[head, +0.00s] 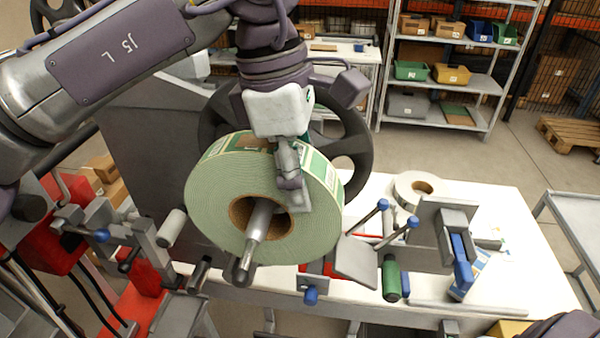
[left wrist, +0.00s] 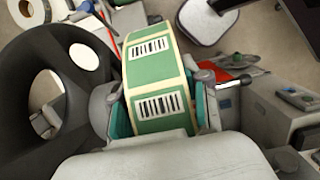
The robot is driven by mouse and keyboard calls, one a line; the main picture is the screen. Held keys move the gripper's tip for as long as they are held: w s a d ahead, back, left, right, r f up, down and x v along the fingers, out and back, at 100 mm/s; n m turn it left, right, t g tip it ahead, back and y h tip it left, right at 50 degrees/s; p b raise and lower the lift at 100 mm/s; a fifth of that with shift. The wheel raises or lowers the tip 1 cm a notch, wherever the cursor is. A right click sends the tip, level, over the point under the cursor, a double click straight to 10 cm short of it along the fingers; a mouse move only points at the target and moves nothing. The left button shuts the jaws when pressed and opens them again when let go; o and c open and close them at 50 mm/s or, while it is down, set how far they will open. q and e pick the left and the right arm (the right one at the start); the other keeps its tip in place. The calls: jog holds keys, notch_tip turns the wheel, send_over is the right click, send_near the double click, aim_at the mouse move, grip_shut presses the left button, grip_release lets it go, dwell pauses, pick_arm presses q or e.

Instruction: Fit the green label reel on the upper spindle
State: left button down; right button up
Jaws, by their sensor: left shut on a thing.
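The green label reel (head: 215,205) is pale green on its side face, with a brown core. Its rim shows green labels with barcodes in the left wrist view (left wrist: 150,75). The metal upper spindle (head: 257,232) comes out through the reel's core toward me, so the reel is around it. How far along the spindle the reel sits is hard to tell. My left gripper (head: 291,180) is shut on the reel's rim from above. It also shows in the left wrist view (left wrist: 160,108), with one finger on each side of the reel. My right gripper does not show.
A large dark disc (head: 358,135) stands behind the reel. A white table (head: 515,250) carries a white roll (head: 418,188) and machine parts with blue knobs (head: 382,205). A green roller (head: 391,278) is at lower right. Shelves (head: 440,120) stand at the back.

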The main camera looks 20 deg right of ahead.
pick_arm(q)
jog(key=shift+r, duration=0.15)
jog(key=shift+w+d+p, duration=0.8)
jog(key=shift+w+p, duration=0.2)
jog(key=shift+w, duration=0.1)
jog(key=shift+w+d, duration=0.25)
jog(key=shift+w, duration=0.25)
jog(key=shift+w+d+p, duration=0.3)
jog(key=shift+w+p, duration=0.05)
jog(key=shift+p, duration=0.25)
jog(key=shift+c, duration=2.4)
grip_release()
jog(key=shift+s, duration=0.1)
jog(key=shift+f, duration=0.2)
